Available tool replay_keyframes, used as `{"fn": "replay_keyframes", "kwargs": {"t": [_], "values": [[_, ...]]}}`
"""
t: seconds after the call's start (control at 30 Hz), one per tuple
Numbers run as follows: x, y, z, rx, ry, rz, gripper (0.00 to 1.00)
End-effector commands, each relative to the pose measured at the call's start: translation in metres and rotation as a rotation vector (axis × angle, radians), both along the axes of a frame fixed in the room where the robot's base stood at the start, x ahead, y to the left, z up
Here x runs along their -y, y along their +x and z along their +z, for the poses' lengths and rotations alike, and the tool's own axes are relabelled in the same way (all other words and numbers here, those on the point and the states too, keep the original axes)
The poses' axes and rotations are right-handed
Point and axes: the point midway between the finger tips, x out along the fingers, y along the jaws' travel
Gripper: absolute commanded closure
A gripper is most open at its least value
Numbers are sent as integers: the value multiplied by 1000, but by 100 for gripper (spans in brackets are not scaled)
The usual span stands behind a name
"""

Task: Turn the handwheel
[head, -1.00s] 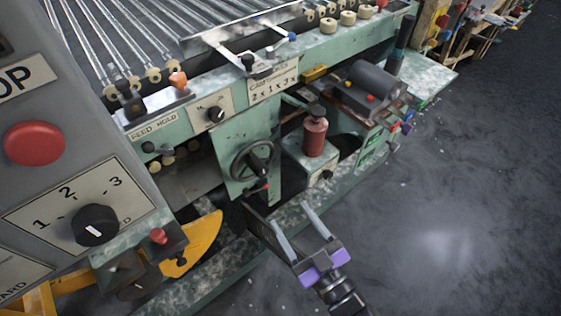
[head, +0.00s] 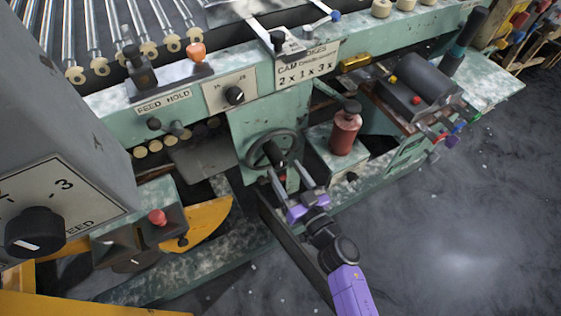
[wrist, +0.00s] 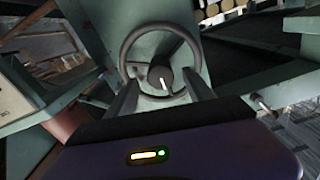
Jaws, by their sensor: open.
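The dark handwheel (head: 274,150) is mounted on a pale green panel of the machine, in the middle of the head view. In the wrist view the handwheel (wrist: 160,38) shows as a round rim with a dark hub knob bearing a white line. My gripper (head: 288,172), with grey fingers and a purple body, is just below and in front of the wheel in the head view. In the wrist view its two fingers (wrist: 162,92) are spread apart and reach toward the lower part of the rim, with the hub between them. Contact with the rim cannot be told.
A red bottle (head: 344,133) stands on a ledge right of the wheel. A grey control box with a dark knob (head: 35,232) fills the left foreground. A yellow guard (head: 208,222) sits low on the left. Open floor (head: 440,230) lies to the right.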

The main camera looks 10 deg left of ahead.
Motion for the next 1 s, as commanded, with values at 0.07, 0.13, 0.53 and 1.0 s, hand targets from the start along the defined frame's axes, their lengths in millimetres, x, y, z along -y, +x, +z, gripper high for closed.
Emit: {"fn": "replay_keyframes", "kwargs": {"t": [0.07,0.13,0.53,1.0], "values": [[-8,11,-2,1,1,1,39],[-13,19,-2,1,1,1,39],[-24,36,0,-1,-1,-2,39],[-24,36,0,0,0,-1,100]]}}
